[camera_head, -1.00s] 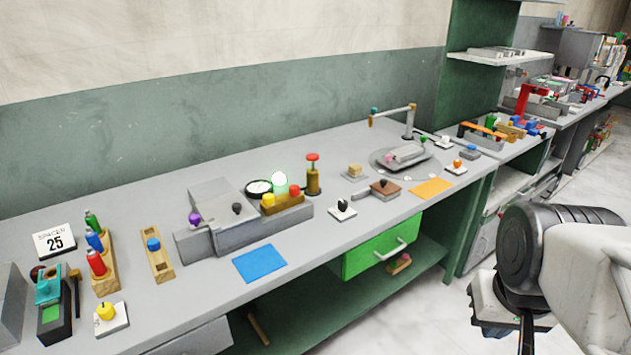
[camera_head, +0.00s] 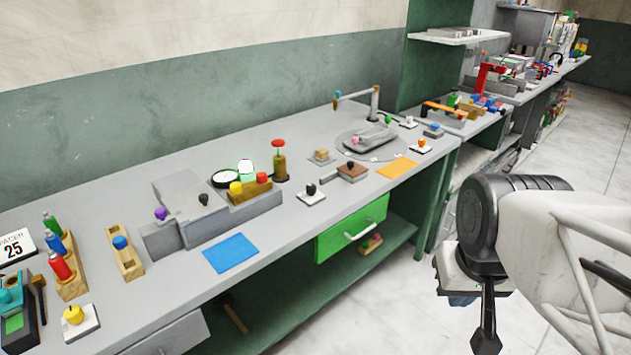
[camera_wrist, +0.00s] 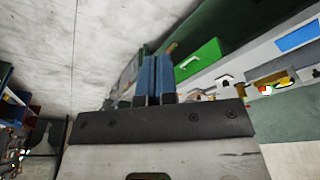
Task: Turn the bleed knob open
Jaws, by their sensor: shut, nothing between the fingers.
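No knob in view carries a readable bleed label, so I cannot tell which one it is. Candidates in the head view are a purple knob (camera_head: 161,213) on the grey press block, a black knob (camera_head: 311,190) on a small white base, and a red-topped brass post (camera_head: 279,160) behind the press. A yellow knob (camera_head: 73,315) on a white base is at the near left. My gripper (camera_wrist: 154,62) shows two blue fingers together, shut and empty. In the head view my arm is over the floor at the right, apart from the bench.
The long grey bench (camera_head: 300,235) holds the press (camera_head: 185,195) with a round gauge (camera_head: 226,178), a blue mat (camera_head: 231,253) and an orange mat (camera_head: 397,168). A green drawer (camera_head: 350,228) is below its front edge. The marble floor (camera_head: 395,310) before the bench is clear.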

